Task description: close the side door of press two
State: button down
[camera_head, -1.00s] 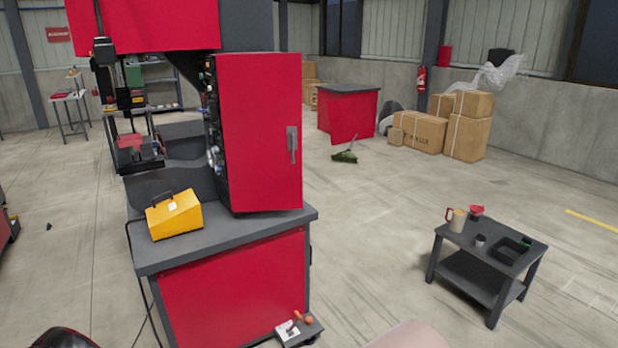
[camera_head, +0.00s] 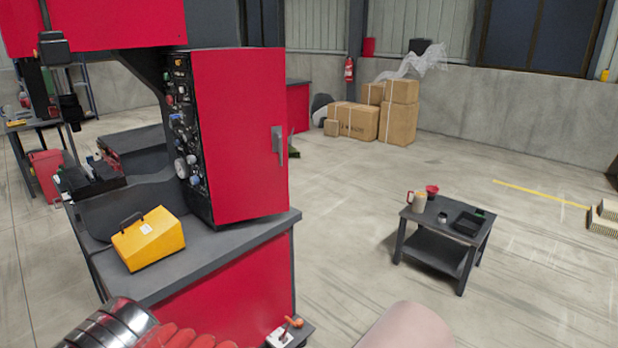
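A red and dark grey press stands at the left of the head view, on a bench with a red front. I cannot read a number on it. Its tall red side door (camera_head: 235,140) faces me and has a grey upright handle (camera_head: 279,143) near its right edge. I cannot tell from here whether this door is fully shut or slightly ajar. A dark control panel (camera_head: 182,135) with knobs and gauges adjoins the door's left edge. My gripper is not in view.
A yellow case (camera_head: 150,240) sits on the press bench (camera_head: 215,258). A low dark table (camera_head: 435,247) with a jug, a red funnel and a black tray stands at right. Cardboard boxes (camera_head: 400,115) stand by the far wall. Open floor lies between bench and table.

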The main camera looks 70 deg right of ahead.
aim_at(241, 95)
jog(key=z, duration=0.65)
jog(key=i, duration=0.9)
jog(key=z, duration=0.6)
